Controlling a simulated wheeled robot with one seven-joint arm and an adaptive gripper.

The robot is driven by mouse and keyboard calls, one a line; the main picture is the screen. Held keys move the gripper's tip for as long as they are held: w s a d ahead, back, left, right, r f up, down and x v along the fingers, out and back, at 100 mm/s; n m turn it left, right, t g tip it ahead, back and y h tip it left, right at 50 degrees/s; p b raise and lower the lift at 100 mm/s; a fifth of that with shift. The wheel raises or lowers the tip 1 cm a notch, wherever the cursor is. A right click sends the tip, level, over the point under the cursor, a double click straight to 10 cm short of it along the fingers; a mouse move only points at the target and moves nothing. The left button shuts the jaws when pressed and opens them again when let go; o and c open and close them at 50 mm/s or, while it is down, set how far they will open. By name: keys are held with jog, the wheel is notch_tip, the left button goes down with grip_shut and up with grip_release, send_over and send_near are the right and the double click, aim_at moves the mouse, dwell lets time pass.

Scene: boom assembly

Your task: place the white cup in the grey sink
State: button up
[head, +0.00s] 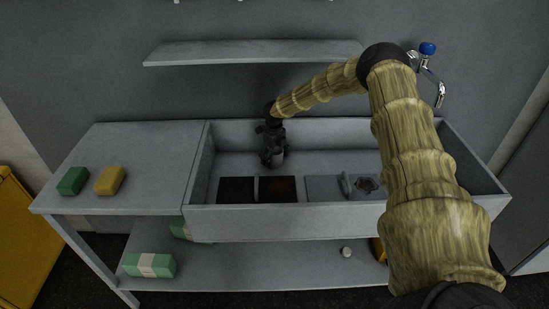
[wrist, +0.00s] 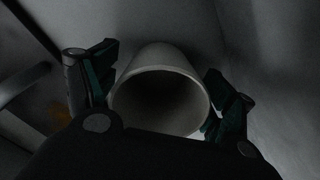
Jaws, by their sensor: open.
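The white cup (wrist: 160,58) is in the wrist view with its round mouth facing the camera and a dark inside. It sits between the two spread fingers of my gripper (head: 272,155). The left finger is close to the cup's side; I cannot tell if either finger touches it. In the head view my gripper points down inside the grey sink (head: 300,222), towards its back left. A small pale part of the cup (head: 280,158) shows beside the fingers; the rest is hidden. The cup seems to be at the sink floor, but its base is hidden.
A green sponge (head: 73,181) and a yellow sponge (head: 110,181) lie on the left counter. A shelf (head: 250,52) and a blue-topped tap (head: 428,49) are above the sink.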

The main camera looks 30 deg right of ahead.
jog(key=shift+r, duration=0.1)
notch_tip(320, 180, up, 7)
jog(key=b, duration=0.1)
jog(key=shift+r+b, duration=0.2)
jog(key=shift+b, duration=0.2)
dwell(0.5)
